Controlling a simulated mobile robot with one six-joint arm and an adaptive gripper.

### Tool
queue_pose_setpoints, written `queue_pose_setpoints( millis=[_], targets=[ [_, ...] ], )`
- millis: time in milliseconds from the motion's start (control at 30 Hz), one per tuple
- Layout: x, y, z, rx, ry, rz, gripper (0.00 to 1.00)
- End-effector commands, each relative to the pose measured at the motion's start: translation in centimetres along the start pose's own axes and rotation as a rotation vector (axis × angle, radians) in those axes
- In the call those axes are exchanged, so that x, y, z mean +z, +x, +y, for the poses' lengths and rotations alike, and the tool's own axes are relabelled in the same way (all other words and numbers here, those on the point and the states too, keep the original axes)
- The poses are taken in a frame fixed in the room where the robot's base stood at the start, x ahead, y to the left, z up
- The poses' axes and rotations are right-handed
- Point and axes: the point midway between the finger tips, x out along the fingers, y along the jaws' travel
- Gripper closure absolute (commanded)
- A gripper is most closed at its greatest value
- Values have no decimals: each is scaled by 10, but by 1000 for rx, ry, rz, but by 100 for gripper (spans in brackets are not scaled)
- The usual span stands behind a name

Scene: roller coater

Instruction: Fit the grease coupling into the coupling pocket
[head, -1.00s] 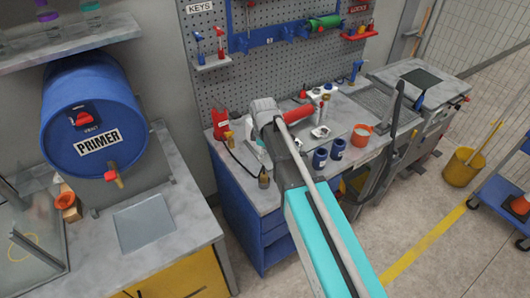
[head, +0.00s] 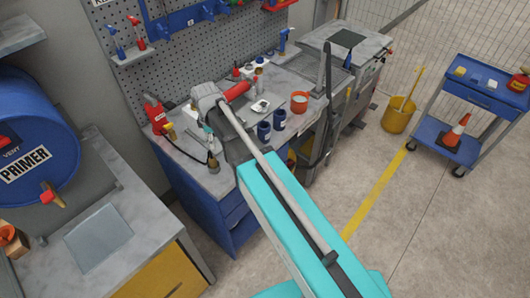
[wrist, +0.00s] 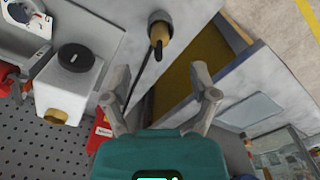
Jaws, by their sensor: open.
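What looks like the grease coupling, a small brass piece with a dark upper part (head: 213,164), stands near the front left edge of the bench. A dark hose runs to it from the red unit (head: 156,114). In the wrist view a brass piece (wrist: 159,35) with a dark ring and hose shows at top centre, beyond my fingertips. My gripper (wrist: 160,96) is open, its fingers apart with nothing between them. I cannot make out the coupling pocket for certain.
The bench (head: 185,165) also holds dark blue jars (head: 271,126), an orange-red cup (head: 299,102) and small bottles. A white container with a black cap (wrist: 75,56) is left of the fingers. A gap separates the bench from the yellow-fronted cabinet (head: 165,275). A blue cart (head: 482,98) stands at right.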

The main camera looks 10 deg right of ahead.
Motion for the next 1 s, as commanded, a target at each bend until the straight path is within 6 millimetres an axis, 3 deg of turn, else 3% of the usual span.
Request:
queue_pose_setpoints(
  millis=[400, 533, 733, 1000],
  targets=[
    [137, 0, -32, 0, 754, -1, 24],
    [172, 0, -45, 0, 980, -1, 24],
    [199, 0, -56, 0, 1184, -1, 24],
    [204, 0, -56, 0, 1228, -2, 24]
  ],
)
